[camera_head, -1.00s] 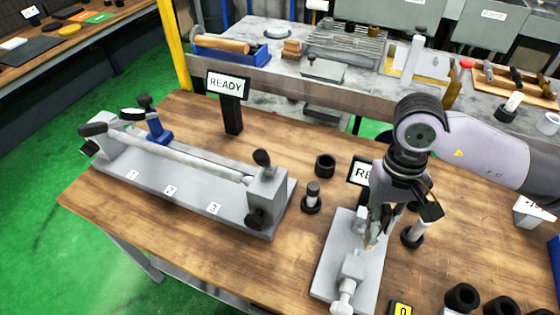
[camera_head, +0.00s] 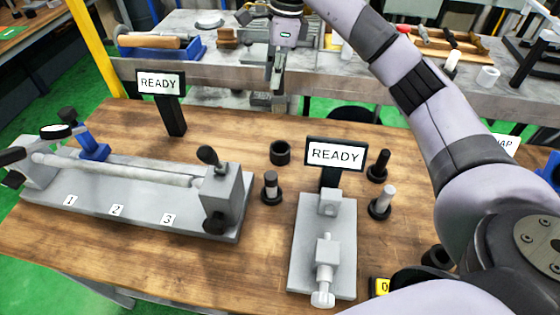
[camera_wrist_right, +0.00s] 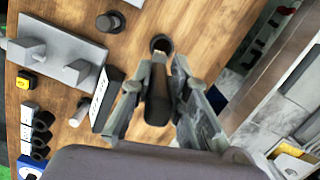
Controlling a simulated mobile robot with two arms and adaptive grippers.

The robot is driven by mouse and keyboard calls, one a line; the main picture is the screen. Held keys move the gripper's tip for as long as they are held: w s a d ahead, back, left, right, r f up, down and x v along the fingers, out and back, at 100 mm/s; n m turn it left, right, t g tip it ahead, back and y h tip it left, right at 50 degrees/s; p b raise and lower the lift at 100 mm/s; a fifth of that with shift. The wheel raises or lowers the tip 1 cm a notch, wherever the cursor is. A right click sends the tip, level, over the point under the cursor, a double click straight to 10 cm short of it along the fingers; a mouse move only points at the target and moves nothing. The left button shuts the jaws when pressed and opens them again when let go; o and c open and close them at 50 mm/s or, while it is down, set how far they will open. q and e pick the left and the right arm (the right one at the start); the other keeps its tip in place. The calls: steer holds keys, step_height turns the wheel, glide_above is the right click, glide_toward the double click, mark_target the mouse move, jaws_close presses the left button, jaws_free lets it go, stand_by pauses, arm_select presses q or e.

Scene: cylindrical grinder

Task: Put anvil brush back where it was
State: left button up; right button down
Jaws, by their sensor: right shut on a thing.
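My right gripper (camera_head: 275,85) is raised at the top middle of the head view, in front of the rear bench. In the right wrist view its fingers (camera_wrist_right: 158,85) are shut on the anvil brush (camera_wrist_right: 158,103), a slim dark piece with a lighter tip. The brush is hard to make out in the head view. A black open cup (camera_head: 280,152) stands on the wooden table; in the wrist view the cup (camera_wrist_right: 161,44) appears just beyond the brush tip, apart from it. The grey anvil fixture (camera_head: 309,255) stands at front centre. My left gripper is out of view.
A READY sign (camera_head: 335,155) stands behind the anvil fixture. Black stands (camera_head: 270,190) with pins flank the fixture. A long grey bench fixture (camera_head: 130,200) with a rod lies at left, with another READY sign (camera_head: 160,84) behind. Bare wood surrounds the cup.

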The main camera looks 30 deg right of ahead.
step_height(320, 180, down, 20)
steer(key=w+d+m+p, duration=0.1)
steer(key=m+p, duration=0.1)
steer(key=p, duration=0.2)
steer(key=shift+w+r, duration=0.15)
steer(key=shift+r, duration=0.05)
steer(key=shift+d+f, duration=0.1)
steer(key=c, duration=2)
jaws_free()
steer(key=shift+f, duration=0.1)
steer(key=o, duration=0.5)
steer(key=shift+c, duration=0.2)
